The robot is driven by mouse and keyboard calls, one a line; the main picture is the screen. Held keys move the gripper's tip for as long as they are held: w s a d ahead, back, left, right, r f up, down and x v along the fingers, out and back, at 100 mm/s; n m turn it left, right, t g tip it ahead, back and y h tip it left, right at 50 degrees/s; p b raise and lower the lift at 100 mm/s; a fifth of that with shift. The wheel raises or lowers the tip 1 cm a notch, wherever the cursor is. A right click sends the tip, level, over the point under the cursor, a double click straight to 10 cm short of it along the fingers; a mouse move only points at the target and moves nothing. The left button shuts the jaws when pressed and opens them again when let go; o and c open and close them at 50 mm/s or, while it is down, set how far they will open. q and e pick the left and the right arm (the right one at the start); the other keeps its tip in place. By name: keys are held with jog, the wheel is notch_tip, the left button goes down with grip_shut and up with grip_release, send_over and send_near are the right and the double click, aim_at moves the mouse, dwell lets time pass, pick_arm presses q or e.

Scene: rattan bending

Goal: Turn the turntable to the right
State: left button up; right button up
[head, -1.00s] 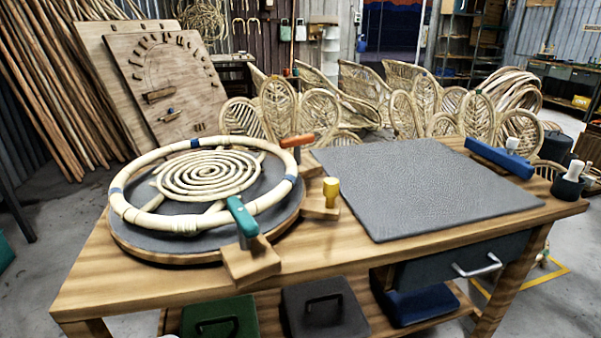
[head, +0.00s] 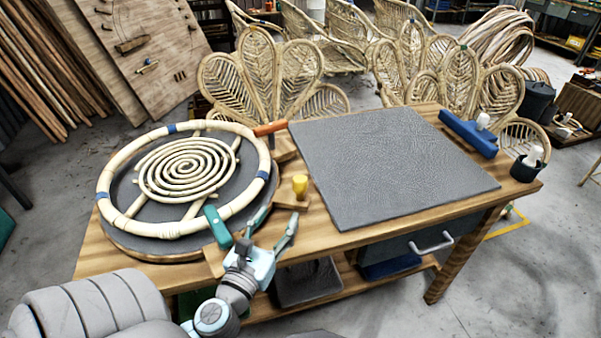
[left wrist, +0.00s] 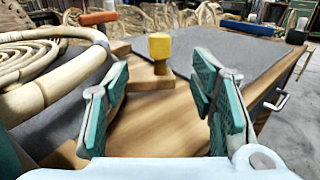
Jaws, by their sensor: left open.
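The turntable (head: 262,203) is a round wooden disc with a grey top at the left of the workbench. A rattan ring (head: 150,224) with blue bands and a rattan spiral (head: 187,168) lie on it. At its rim stand a teal handle (head: 217,226), an orange handle (head: 270,128) and a yellow knob (head: 300,185) on a wooden block. My left gripper (head: 273,229) is open and empty at the bench's front edge, just right of the teal handle. In the left wrist view the yellow knob (left wrist: 160,47) shows between the open fingers, farther off. My right gripper is not in view.
A grey mat (head: 385,165) covers the middle and right of the workbench (head: 335,238). A blue tool (head: 468,133) and a dark cup (head: 527,166) stand at the right end. Rattan chair backs (head: 260,75) stand behind the bench.

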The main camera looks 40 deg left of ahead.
aim_at(297, 186)
pick_arm(q)
jog(key=x, duration=1.4)
jog(key=shift+w+f, duration=0.1)
jog(key=shift+w, duration=0.05)
jog(key=shift+c, duration=0.3)
grip_shut()
